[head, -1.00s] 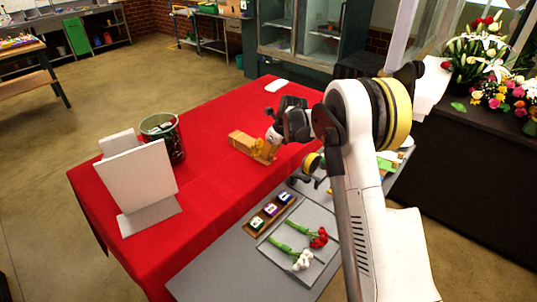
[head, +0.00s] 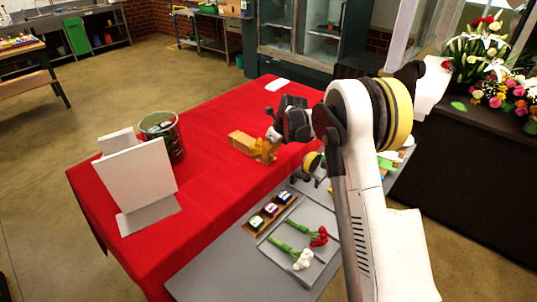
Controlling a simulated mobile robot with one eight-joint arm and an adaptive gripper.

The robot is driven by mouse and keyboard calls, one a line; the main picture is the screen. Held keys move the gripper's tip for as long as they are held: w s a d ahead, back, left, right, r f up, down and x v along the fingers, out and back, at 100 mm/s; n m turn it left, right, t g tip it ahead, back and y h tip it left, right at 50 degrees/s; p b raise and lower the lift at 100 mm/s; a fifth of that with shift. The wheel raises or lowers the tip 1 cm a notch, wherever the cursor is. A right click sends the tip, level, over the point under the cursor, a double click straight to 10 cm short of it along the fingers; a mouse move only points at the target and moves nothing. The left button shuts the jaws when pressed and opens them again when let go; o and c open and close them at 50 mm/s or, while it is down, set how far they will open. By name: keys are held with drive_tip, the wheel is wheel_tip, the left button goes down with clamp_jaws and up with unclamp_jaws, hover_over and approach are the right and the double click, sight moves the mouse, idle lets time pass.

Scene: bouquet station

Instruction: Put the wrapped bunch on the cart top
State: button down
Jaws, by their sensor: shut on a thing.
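The wrapped bunch (head: 243,142) is in brown-orange paper and shows over the red-covered table, left of my arm's end. My gripper (head: 270,143) is at its right end and is shut on it; the wrist partly hides the fingers. I cannot tell whether the bunch touches the red cloth or is just above it. The grey cart top (head: 210,272) is in front of and to the right of the red table, with a bare stretch at its near left.
On the cart top are a tray (head: 304,275) with red and white flowers and a holder with several small blocks (head: 271,209). A white board (head: 137,178) and a dark bucket (head: 160,127) stand on the red table (head: 205,200). My arm hides part of the cart.

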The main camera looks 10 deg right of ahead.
drive_tip(key=c, duration=1)
unclamp_jaws()
drive_tip(key=shift+r, duration=0.1)
drive_tip(key=shift+r+p, duration=1.8)
drive_tip(key=shift+r, duration=1.65)
